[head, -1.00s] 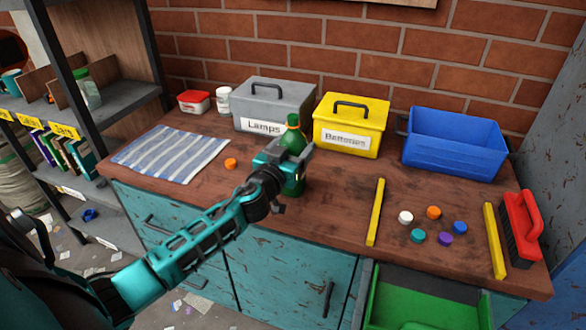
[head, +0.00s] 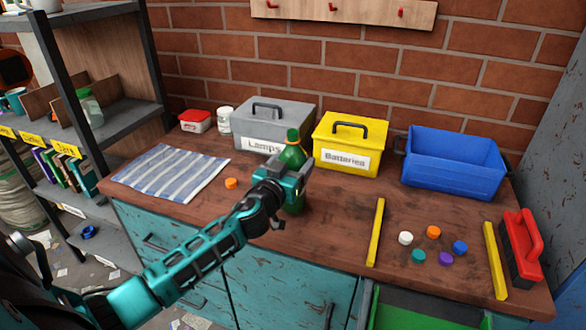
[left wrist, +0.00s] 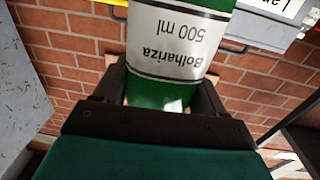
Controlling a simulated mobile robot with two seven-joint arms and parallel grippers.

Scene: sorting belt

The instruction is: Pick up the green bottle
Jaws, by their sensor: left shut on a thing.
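The green bottle (head: 291,156) stands upright at the counter's middle, in front of the grey box marked Lamps. My left gripper (head: 298,180) is shut around its body, and the lower part shows below the fingers. I cannot tell whether its base touches the counter. In the left wrist view the bottle (left wrist: 178,42) is between the fingers, its white label reading "Bolhariza 500 ml" upside down. My right gripper is not in view.
Behind the bottle stand the grey Lamps box (head: 272,125) and the yellow Batteries box (head: 350,140). A blue bin (head: 455,165) is at right. Several coloured caps lie between two yellow strips, near a red brush (head: 522,245). A striped cloth (head: 170,172) lies at left.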

